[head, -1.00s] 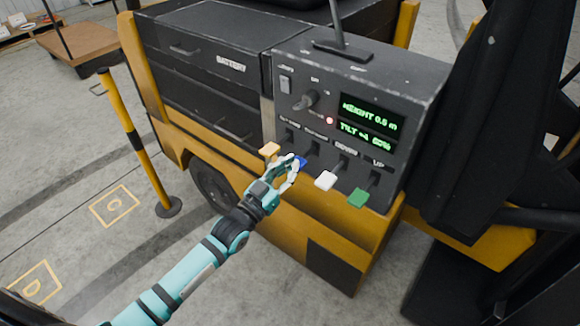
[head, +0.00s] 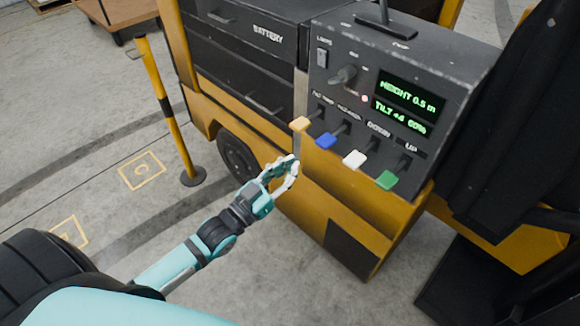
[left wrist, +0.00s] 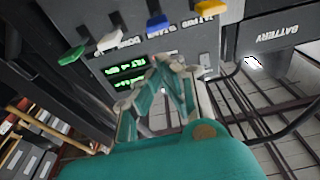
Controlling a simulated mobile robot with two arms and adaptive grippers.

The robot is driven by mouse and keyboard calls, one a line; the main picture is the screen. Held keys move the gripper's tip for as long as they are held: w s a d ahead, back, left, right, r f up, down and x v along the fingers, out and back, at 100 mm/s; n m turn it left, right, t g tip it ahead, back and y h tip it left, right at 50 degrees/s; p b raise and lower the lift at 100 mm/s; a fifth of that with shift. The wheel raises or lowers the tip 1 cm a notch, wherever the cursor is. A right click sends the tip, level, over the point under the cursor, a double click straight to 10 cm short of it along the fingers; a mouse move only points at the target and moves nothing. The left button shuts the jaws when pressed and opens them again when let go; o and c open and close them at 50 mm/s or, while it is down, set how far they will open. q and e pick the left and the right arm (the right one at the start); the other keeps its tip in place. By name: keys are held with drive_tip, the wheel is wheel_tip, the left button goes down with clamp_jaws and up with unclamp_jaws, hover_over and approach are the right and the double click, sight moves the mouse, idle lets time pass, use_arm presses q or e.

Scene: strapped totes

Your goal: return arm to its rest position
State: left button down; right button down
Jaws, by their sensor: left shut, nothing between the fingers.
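My left gripper (head: 292,168) is shut and empty in the head view, with its arm coming in from the lower left. It is in front of the yellow truck body, below the orange lever (head: 300,124) and the blue lever (head: 326,141), and looks apart from both. A white lever (head: 354,159) and a green lever (head: 387,180) stand farther right on the same panel. In the left wrist view the gripper fingers (left wrist: 165,68) show closed, with the levers along the top edge. My right gripper is not in view.
The dark control panel (head: 443,78) has a knob and a green display reading height 0.5 m. A black battery box (head: 243,60) is left of it. A yellow and black post (head: 167,110) stands on the floor at left. Open floor lies around my left arm.

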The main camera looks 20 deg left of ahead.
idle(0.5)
use_arm(q)
drive_tip(key=s+a+f+n+g+y, duration=0.1)
drive_tip(key=s+a+f+g+y, duration=0.15)
drive_tip(key=f, duration=0.95)
drive_tip(key=s+a+f+g+y, duration=0.1)
drive_tip(key=s+f+g, duration=0.25)
drive_tip(key=f, duration=0.85)
drive_tip(key=s+a+f+n+g+y, duration=0.1)
drive_tip(key=s+a+f+g+y, duration=0.2)
drive_tip(key=f, duration=0.9)
drive_tip(key=s+d+f+g, duration=0.1)
drive_tip(key=s+f+g, duration=0.2)
drive_tip(key=s+f, duration=0.3)
drive_tip(key=s+d+f+g, duration=0.1)
drive_tip(key=s+f+g, duration=0.2)
drive_tip(key=s, duration=1.2)
drive_tip(key=s+d+f+g, duration=0.1)
drive_tip(key=s+f+g, duration=0.2)
drive_tip(key=s+f, duration=0.6)
drive_tip(key=shift+s+d+f, duration=0.35)
drive_tip(key=shift+s+f, duration=0.05)
drive_tip(key=shift+s, duration=0.35)
drive_tip(key=shift+y, duration=0.25)
